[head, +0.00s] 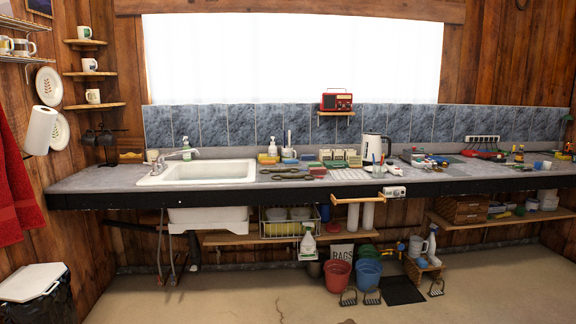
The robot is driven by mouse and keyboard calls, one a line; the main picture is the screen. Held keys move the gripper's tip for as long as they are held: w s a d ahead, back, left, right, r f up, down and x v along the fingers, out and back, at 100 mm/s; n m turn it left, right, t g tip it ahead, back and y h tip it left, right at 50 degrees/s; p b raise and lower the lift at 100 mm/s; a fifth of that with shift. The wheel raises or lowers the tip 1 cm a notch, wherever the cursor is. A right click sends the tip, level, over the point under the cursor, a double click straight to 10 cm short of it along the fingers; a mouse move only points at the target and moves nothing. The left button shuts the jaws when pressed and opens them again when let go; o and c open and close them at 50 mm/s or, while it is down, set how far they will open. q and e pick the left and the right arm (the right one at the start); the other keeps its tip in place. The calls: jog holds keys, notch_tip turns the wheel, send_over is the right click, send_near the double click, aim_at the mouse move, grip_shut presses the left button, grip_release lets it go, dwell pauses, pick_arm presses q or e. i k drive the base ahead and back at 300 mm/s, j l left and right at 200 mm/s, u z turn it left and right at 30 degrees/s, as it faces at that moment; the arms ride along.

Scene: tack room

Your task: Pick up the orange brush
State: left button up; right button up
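I cannot surely pick out the orange brush among the small items on the long grey counter (240,196). A small reddish-orange item (318,171) lies near the counter's middle, but it is too small to tell what it is. Several colored blocks or brushes (340,160) are grouped just behind it. Neither of my grippers is in view.
A white sink (205,171) is set into the counter's left part. Buckets (338,276) and a dark mat (400,290) are on the floor below. The floor in front is mostly clear. A lidded bin (32,283) stands at left.

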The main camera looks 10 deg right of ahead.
aim_at(264, 163)
jog(key=i+j+u, duration=0.1)
jog(key=i+u, duration=0.15)
jog(key=i, duration=1.65)
